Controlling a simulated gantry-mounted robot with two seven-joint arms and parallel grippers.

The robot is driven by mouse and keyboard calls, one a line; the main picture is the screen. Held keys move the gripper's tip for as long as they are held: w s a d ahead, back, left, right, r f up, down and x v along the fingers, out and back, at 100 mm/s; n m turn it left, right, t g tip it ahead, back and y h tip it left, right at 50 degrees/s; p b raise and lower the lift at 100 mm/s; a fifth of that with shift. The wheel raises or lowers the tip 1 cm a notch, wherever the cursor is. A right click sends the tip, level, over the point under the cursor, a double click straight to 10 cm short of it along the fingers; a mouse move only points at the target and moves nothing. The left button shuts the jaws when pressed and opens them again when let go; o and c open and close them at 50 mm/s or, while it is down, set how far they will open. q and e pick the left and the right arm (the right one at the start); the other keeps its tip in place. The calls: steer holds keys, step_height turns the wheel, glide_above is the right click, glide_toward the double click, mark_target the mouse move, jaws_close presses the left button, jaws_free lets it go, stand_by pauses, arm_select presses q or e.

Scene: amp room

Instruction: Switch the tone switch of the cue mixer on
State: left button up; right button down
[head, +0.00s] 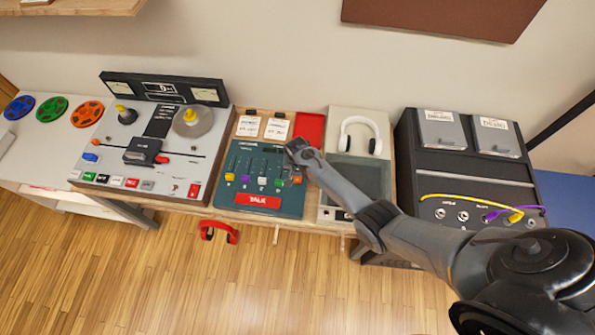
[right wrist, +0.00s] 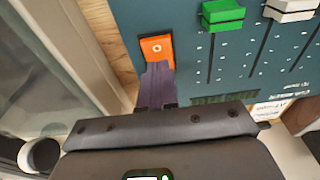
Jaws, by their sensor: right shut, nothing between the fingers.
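The cue mixer (head: 240,200) is a teal panel with several coloured faders and a red TALK button (head: 258,202). My right gripper (head: 296,172) is over the mixer's right edge in the head view. In the right wrist view, an orange rocker switch marked with a small circle (right wrist: 157,47), which looks like the tone switch, sits at the panel's corner. My right gripper's shut fingers (right wrist: 157,70) are right at one end of it and cover that end. I cannot tell whether they touch it. My left gripper is not in view.
A tape machine (head: 115,165) stands left of the mixer. A black cabinet with patch cables (head: 465,165) is farther right. Red headphones (head: 219,232) hang at the front edge. A green fader (right wrist: 223,15) is near the switch.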

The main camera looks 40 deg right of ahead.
steer(key=r+p, duration=0.1)
steer(key=r, duration=0.1)
steer(key=r+p, duration=0.2)
steer(key=shift+w+d, duration=0.15)
steer(key=shift+w, duration=0.05)
step_height(320, 180, up, 9)
steer(key=shift+w+d, duration=0.35)
steer(key=shift+d, duration=0.1)
steer(key=s+f+g+p, duration=0.2)
steer(key=s+f+p, duration=0.35)
steer(key=s, duration=0.75)
steer(key=s+a+r+n+p, duration=0.1)
steer(key=s+a, duration=0.1)
steer(key=s, duration=0.4)
steer(key=s+a+r+n+p, duration=0.1)
steer(key=s+a+r+n, duration=0.1)
steer(key=s, duration=0.5)
steer(key=s+a+r+n+t+p, duration=0.1)
steer(key=a+r+n, duration=0.3)
steer(key=r, duration=0.8)
steer(key=s+a+r+n+t+y+p, duration=0.1)
steer(key=a+r+n+t, duration=0.2)
steer(key=r, duration=1)
steer(key=shift+s+a+n+t, duration=0.3)
steer(key=shift+a+n, duration=0.5)
steer(key=shift+a, duration=0.35)
